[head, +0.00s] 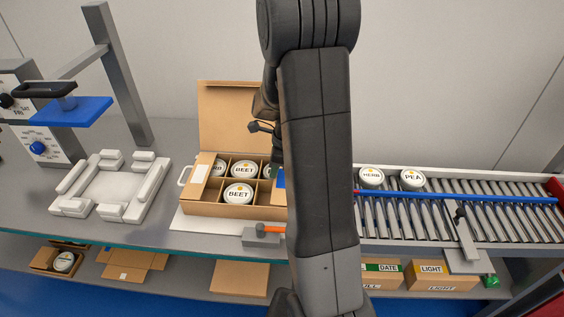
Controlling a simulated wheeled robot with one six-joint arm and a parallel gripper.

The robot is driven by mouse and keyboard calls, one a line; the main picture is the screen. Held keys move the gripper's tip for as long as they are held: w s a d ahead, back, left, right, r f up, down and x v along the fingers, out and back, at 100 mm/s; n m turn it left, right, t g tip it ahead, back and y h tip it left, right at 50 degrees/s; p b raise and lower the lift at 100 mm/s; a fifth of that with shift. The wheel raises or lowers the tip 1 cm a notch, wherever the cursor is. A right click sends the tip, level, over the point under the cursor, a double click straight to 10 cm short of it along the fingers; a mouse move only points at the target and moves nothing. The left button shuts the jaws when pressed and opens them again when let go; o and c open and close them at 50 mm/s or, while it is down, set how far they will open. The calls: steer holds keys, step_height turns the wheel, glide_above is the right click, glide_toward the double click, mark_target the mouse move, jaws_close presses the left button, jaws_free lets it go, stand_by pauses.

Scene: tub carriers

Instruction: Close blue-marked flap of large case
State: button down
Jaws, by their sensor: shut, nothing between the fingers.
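The large case (230,209) is an open cardboard box on the worktable, left of my arm, with its tall back flap (226,115) standing up. Divided cells hold white-lidded tubs, including a front BEET tub (238,194). The left flap (200,172) bears a white mark and lies partly over the left cells. The blue-marked flap (281,180) shows only as a blue patch at the case's right side; my arm hides the rest, so its angle is unclear. My gripper (254,127) is shut and empty, partly hidden behind my arm, above the case before the back flap.
A roller conveyor (430,222) with HERB (371,177) and PEA (412,179) tubs is at right. A white fixture (110,186) and a press with a blue plate (70,111) stand left.

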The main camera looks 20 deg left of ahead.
steer(key=shift+s+a+f, duration=0.1)
steer(key=shift+a+f, duration=0.05)
steer(key=shift+f, duration=0.15)
stand_by(0.4)
steer(key=shift+r, duration=0.15)
